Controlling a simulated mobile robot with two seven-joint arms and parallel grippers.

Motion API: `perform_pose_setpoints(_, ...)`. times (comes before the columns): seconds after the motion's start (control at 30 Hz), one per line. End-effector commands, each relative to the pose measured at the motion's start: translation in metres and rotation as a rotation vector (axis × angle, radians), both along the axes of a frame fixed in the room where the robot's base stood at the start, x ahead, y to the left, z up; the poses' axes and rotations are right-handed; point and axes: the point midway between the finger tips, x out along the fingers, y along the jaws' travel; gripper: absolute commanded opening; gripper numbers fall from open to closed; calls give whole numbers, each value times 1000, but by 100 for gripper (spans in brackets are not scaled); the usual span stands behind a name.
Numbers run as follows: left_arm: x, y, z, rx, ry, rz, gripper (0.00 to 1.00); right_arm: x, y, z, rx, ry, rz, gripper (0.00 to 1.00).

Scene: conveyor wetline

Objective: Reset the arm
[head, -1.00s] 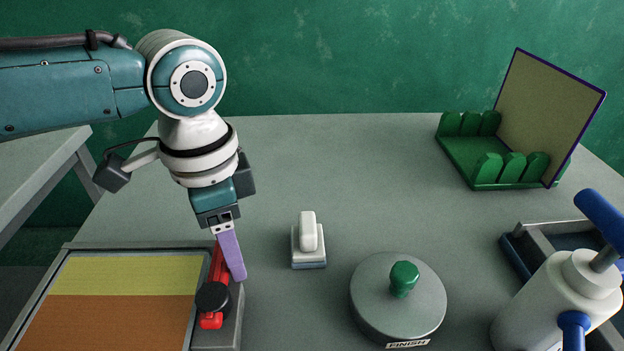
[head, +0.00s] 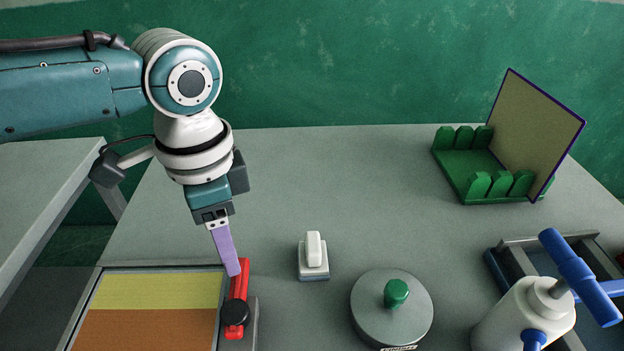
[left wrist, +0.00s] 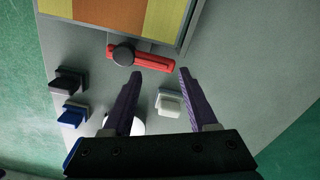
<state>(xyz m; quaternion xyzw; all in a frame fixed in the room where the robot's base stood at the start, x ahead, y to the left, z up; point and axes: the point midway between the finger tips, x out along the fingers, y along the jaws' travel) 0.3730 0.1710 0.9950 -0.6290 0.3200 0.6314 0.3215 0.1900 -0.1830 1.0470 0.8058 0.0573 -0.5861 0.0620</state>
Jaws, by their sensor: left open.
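My left arm comes in from the left in the head view. My left gripper (head: 236,272) points down over the table with its purple fingers, seen nearly edge-on, close to a red handle bar (head: 241,277) with a black knob. In the left wrist view the two fingers of my left gripper (left wrist: 160,73) stand wide apart with nothing between them. The red bar (left wrist: 153,63) lies beyond the fingertips there. I cannot tell the exact height of the fingertips above the bar. My right gripper does not show.
The bar sits beside a framed yellow-and-orange panel (head: 150,328). A white block (head: 313,258), a grey round lid (head: 368,308) with a green knob, and a white canister (head: 512,318) with blue handles stand to the right. A green rack (head: 465,178) holds a panel at the back.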

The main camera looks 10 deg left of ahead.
Motion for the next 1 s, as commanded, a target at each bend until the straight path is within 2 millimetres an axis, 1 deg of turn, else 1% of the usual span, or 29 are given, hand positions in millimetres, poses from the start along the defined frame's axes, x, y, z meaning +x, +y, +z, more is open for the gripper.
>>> perform_pose_setpoints(0.37, 0, -1, -1, -3, -1, -1, 59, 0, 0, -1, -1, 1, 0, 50)
perform_pose_setpoints(0.47, -7, -11, -5, -21, 1, -11, 59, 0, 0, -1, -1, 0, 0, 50)
perform_pose_setpoints(0.57, -29, -38, -12, -73, 4, -32, 59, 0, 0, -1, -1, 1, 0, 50)
perform_pose_setpoints(0.63, -51, -64, -16, -132, -4, -35, 59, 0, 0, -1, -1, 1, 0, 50)
perform_pose_setpoints(0.7, -73, -88, -15, -198, -25, -10, 59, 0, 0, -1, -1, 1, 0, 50)
perform_pose_setpoints(0.8, -98, -106, -5, -274, -70, 80, 59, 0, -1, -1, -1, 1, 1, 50)
perform_pose_setpoints(0.87, -110, -106, 3, -302, -100, 158, 59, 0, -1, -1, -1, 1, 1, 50)
perform_pose_setpoints(0.93, -121, -97, 11, -313, -134, 259, 59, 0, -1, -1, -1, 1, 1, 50)
perform_pose_setpoints(1.0, -131, -83, 18, -307, -165, 355, 59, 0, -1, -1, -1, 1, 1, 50)
